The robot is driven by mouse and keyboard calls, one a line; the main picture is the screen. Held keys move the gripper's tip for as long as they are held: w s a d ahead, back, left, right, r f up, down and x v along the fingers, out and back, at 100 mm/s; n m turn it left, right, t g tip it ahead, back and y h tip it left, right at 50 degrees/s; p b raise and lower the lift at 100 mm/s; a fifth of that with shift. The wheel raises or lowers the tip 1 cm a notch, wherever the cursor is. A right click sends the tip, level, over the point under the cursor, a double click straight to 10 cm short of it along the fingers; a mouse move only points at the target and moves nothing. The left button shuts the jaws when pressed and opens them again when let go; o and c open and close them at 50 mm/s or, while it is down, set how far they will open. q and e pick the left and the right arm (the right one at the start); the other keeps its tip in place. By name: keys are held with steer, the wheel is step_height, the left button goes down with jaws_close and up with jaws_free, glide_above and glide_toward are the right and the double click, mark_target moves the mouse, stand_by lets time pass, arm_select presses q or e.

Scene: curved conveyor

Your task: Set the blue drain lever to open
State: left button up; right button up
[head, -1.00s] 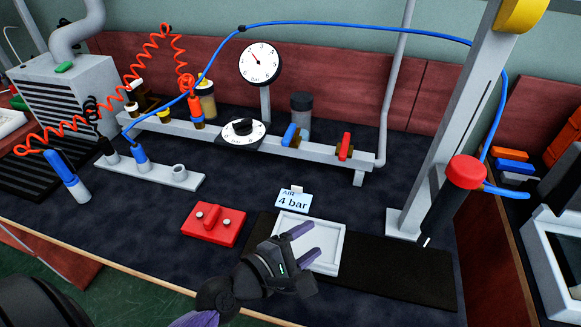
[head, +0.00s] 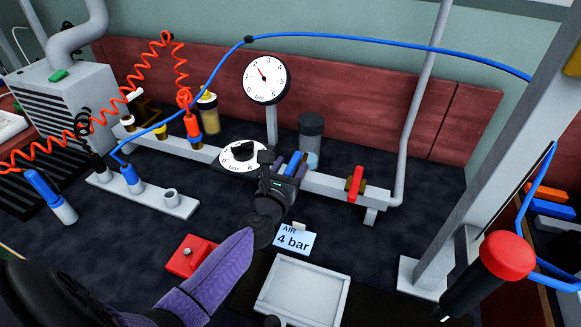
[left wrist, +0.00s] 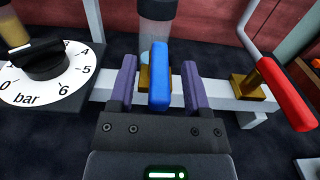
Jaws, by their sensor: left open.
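The blue drain lever (head: 293,162) sits on a brass valve on the grey manifold bar (head: 328,187), just left of the red lever (head: 355,182). In the left wrist view the blue lever (left wrist: 160,76) stands upright in the picture, between the two purple fingers. My left gripper (head: 291,164) is open around the lever, with one finger on each side. The wrist view shows the left gripper (left wrist: 161,88) with a narrow gap at each side of the lever. In the head view the gripper partly hides the lever. My right gripper is not in view.
A dial knob (head: 242,154) is close left of my gripper, and a gauge (head: 267,79) stands behind. A clear bowl filter (head: 310,135) is just behind the lever. An "AIR 4 bar" card (head: 295,238) and a grey tray (head: 302,296) lie in front.

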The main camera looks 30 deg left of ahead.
arm_select(q)
steer(key=shift+w, duration=0.1)
jaws_close()
stand_by(0.3)
stand_by(0.4)
stand_by(0.5)
